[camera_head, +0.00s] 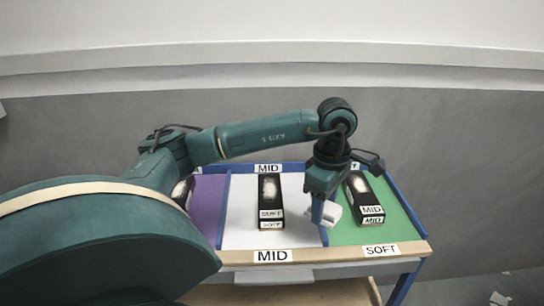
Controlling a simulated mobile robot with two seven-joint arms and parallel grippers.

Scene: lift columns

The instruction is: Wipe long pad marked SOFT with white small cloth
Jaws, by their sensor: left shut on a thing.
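My left gripper (322,210) points down, shut on a small white cloth (333,213), at the blue divider between the white and green panels. Whether the cloth touches the surface I cannot tell. The long green panel (348,233) on the right has a SOFT label (381,250) on the table's front edge. The long white panel (240,220) in the middle has a MID label (272,256). My arm hides part of the green panel. My right gripper is not in view.
A black block (270,203) marked SOFT stands on the white panel. Another black block (367,202) marked MID stands on the green panel, right of my gripper. A purple panel (209,205) lies at left, with a third block (183,190) partly hidden by my arm.

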